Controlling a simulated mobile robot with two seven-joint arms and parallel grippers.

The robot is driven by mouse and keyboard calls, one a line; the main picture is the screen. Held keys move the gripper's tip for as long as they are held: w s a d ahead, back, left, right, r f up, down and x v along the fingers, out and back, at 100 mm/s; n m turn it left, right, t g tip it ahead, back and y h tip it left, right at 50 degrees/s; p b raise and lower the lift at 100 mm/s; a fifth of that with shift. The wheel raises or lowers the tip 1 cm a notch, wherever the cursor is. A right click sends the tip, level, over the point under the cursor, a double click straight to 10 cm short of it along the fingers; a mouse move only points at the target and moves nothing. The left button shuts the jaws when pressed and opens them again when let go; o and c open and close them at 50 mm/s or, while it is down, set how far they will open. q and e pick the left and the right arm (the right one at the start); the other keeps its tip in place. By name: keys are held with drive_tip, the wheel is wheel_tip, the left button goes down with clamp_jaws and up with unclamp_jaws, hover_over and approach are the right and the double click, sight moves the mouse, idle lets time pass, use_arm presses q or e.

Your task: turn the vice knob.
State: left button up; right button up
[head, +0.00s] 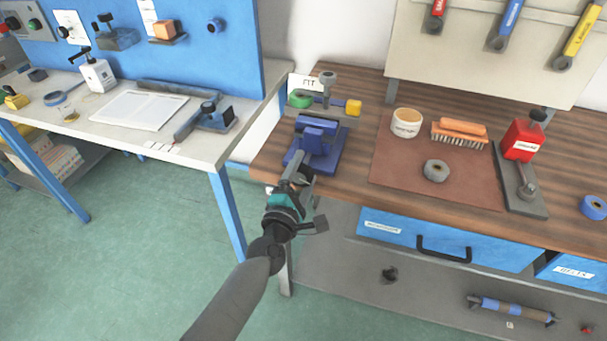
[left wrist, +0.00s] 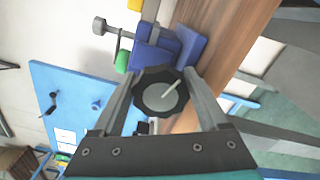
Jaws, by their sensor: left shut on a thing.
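A blue vice (head: 330,160) sits at the front left corner of the wooden workbench. It also shows in the left wrist view (left wrist: 157,50), beyond the knob. The vice knob (left wrist: 160,93) is a dark, many-sided disc with a grey face and a pale line slanting up to the right. My left gripper (head: 301,170) reaches the front of the vice. In the left wrist view its two fingers (left wrist: 162,88) stand on either side of the knob and are shut on it. In the head view the gripper largely hides the knob. My right gripper is not in view.
A brown mat (head: 400,178) to the right bears a tub (head: 407,122), a brush (head: 460,134) and a grey roll (head: 435,170). A white bench (head: 105,118) stands to the left across a gap.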

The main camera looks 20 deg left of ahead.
use_arm(q)
drive_tip(key=n+b, duration=0.1)
drive_tip(key=n, duration=0.4)
drive_tip(key=shift+a+n, duration=0.1)
drive_tip(key=shift+n, duration=0.3)
drive_tip(key=shift+a+r+n+b, duration=0.1)
drive_tip(key=shift+n+b, duration=0.2)
drive_tip(key=shift+n, duration=1.8)
drive_tip(key=o, duration=1.3)
drive_tip(key=shift+c, duration=0.2)
drive_tip(key=shift+s, duration=0.55)
drive_tip(key=s+b, duration=0.3)
drive_tip(key=s, duration=1.1)
drive_tip(key=shift+a, duration=0.3)
